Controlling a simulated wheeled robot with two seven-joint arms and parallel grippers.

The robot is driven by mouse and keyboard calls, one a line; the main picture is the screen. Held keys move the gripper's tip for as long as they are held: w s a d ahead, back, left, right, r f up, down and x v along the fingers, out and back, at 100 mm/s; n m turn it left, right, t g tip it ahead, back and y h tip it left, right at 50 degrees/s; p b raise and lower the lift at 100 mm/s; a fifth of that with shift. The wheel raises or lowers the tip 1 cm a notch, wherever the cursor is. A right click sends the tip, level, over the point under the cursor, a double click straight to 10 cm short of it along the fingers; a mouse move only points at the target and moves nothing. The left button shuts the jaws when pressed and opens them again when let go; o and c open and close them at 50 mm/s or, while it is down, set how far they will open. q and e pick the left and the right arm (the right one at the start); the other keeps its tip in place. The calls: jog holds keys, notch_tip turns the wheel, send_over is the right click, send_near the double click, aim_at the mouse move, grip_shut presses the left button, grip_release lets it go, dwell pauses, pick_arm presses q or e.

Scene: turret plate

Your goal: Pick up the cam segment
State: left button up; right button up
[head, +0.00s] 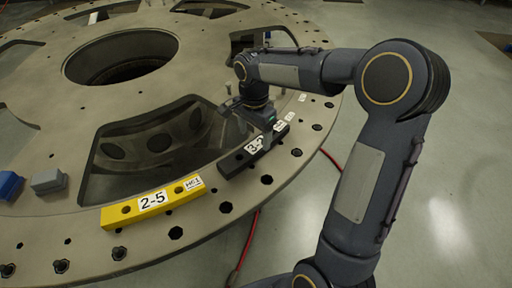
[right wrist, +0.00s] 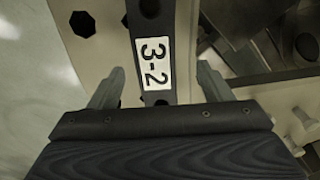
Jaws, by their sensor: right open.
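A black bar-shaped segment (head: 240,160) with a white label "3-2" lies on the rim of the round turret plate (head: 225,218). In the right wrist view the black segment (right wrist: 152,30) runs up between my fingers, with its label facing the camera. My right gripper (head: 252,124) is open at the far part of this segment; its fingertips (right wrist: 160,75) stand on either side of it, with gaps showing. A yellow segment (head: 152,202) labelled "2-5" lies on the rim to the left, clear of the gripper. My left gripper is not in view.
A grey block (head: 47,181) and a blue block (head: 10,185) sit on the plate at the left. The plate has large openings and several bolt holes. A red cable (head: 244,245) lies on the floor (head: 440,190) beyond the rim. My right arm covers the right side.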

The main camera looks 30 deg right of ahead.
aim_at(257, 144)
jog(key=f, duration=0.4)
jog(key=shift+s+d, duration=0.2)
jog(key=shift+d, duration=0.05)
jog(key=c, duration=1.3)
jog(key=shift+r, duration=0.1)
